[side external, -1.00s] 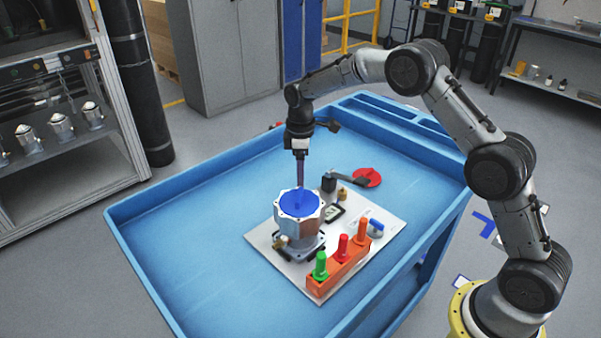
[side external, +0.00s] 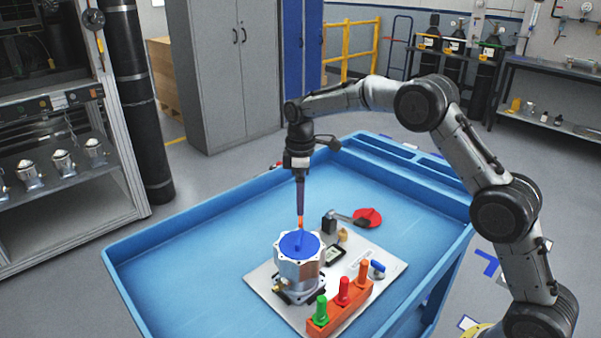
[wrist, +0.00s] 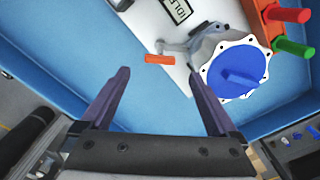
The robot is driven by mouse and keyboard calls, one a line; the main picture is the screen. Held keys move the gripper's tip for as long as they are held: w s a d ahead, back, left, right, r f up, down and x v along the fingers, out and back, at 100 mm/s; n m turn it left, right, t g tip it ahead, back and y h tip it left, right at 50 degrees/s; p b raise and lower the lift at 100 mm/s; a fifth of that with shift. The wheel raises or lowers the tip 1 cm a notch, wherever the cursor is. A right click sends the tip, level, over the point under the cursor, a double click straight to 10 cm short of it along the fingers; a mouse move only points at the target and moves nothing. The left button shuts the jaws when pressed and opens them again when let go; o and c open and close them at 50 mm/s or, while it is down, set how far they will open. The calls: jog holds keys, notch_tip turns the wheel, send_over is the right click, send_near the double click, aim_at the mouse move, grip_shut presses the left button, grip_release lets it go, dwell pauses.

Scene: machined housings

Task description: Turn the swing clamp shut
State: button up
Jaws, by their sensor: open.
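In the side view the peg (side external: 300,222) shows just under my fingertips, behind the housing's top; the rest of the clamp is hidden there. The silver housing (side external: 299,272) stands on the plate with a blue finned cap (wrist: 239,71) on top. My gripper (wrist: 158,73) is open and empty above the peg, which appears between and slightly beyond the fingertips. I cannot tell whether they touch it.
The pale plate (side external: 378,280) also carries an orange rack (side external: 345,312) with green, red and orange pegs, a blue-handled part (side external: 378,268) and a display (side external: 335,255). The blue tray's left side (side external: 190,265) is clear.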

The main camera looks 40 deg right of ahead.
notch_tip(320, 180, up, 8)
jog(key=shift+f, duration=0.1)
dwell(0.4)
jog(key=s+r+t, duration=0.2)
jog(key=s+r, duration=0.5)
jog(key=r, duration=0.5)
jog(key=s+a+r+m+t, duration=0.15)
jog(key=s+r, duration=0.35)
jog(key=s, duration=0.8)
jog(key=s+f+m+t, duration=0.1)
jog(key=s+f+m, duration=0.3)
jog(key=s+f, duration=0.2)
jog(key=s+f+m+t, duration=0.1)
jog(key=s+f+m, duration=0.2)
jog(key=s+f, duration=0.3)
jog(key=s, duration=0.5)
jog(key=shift+s+f+m, duration=0.15)
jog(key=shift+f+m, duration=0.2)
jog(key=shift+f, duration=0.05)
